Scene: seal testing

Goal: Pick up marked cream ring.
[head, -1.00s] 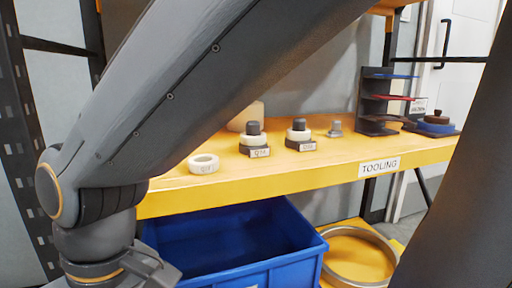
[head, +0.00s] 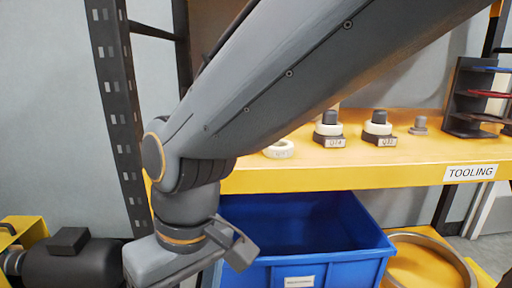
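A cream ring (head: 279,149) lies flat near the front edge of the yellow shelf, with a faint dark mark on its side. My arm partly covers it. Two more cream rings sit around dark pegs on labelled blocks: one on the left block (head: 328,130) and one on the right block (head: 377,128). My gripper (head: 190,258) hangs at the lower left, in front of the shelf and below its level, apart from the rings. Its fingertips are not clearly seen, so its opening is unclear.
The shelf (head: 320,178) bears a TOOLING label. A blue bin (head: 330,270) stands below it, with a large metal ring (head: 430,250) to its right. A dark rack (head: 470,100) stands at the right. A dark cylindrical machine (head: 75,268) is at the lower left.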

